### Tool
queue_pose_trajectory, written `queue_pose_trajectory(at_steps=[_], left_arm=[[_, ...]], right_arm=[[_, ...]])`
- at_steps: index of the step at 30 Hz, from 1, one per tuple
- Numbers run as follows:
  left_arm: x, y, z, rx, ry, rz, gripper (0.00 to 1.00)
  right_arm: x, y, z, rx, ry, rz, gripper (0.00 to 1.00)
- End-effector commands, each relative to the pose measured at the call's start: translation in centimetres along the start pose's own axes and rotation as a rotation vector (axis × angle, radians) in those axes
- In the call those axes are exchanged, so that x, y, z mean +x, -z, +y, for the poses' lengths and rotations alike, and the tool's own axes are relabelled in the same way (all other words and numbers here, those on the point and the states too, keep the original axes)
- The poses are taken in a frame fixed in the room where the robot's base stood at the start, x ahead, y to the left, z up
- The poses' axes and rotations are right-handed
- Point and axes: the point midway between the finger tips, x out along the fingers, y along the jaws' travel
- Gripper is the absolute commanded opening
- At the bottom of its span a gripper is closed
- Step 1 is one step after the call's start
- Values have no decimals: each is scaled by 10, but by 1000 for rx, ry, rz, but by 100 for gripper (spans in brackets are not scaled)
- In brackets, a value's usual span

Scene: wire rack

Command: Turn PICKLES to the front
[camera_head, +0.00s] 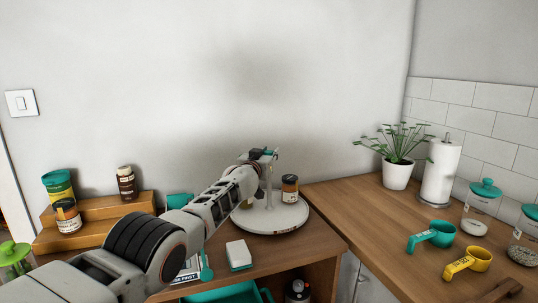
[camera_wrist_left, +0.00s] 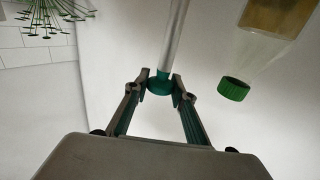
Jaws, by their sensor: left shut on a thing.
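A round white turntable (camera_head: 270,222) stands on the wooden counter, with a pale upright post (camera_head: 268,188) at its middle. My left gripper (camera_head: 264,154) is above the turntable, shut on the green knob at the post's top. In the left wrist view my left gripper (camera_wrist_left: 162,90) has its fingertips on either side of the green knob (camera_wrist_left: 160,84). A jar with a dark lid and orange label (camera_head: 290,188) stands at the turntable's right. Another jar is mostly hidden by my arm. A bottle with a green cap (camera_wrist_left: 233,89) shows in the left wrist view. I cannot read PICKLES anywhere.
A wooden step shelf (camera_head: 105,218) with several containers is at the left. A white block (camera_head: 238,255) lies before the turntable. On the right counter are a potted plant (camera_head: 397,174), a paper roll (camera_head: 440,172), green and yellow measuring cups (camera_head: 468,262) and jars.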

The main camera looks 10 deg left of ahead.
Motion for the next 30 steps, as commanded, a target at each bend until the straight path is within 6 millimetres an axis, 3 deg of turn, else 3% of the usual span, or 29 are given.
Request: queue_pose_trajectory(at_steps=[1, 17, 18, 19, 30], left_arm=[[0, 9, -6, -3, 8, 15, 0], [0, 7, -2, -2, 6, 12, 0], [0, 7, -2, -1, 6, 11, 35], [0, 7, -2, -1, 6, 11, 41], [0, 2, 0, 0, 2, 4, 41]], right_arm=[[0, 0, 0, 0, 0, -1, 41], [0, 0, -1, 1, 1, 0, 41], [0, 0, -1, 1, 1, 0, 41], [0, 0, -1, 1, 1, 0, 41], [0, 0, 0, 0, 0, -1, 41]])
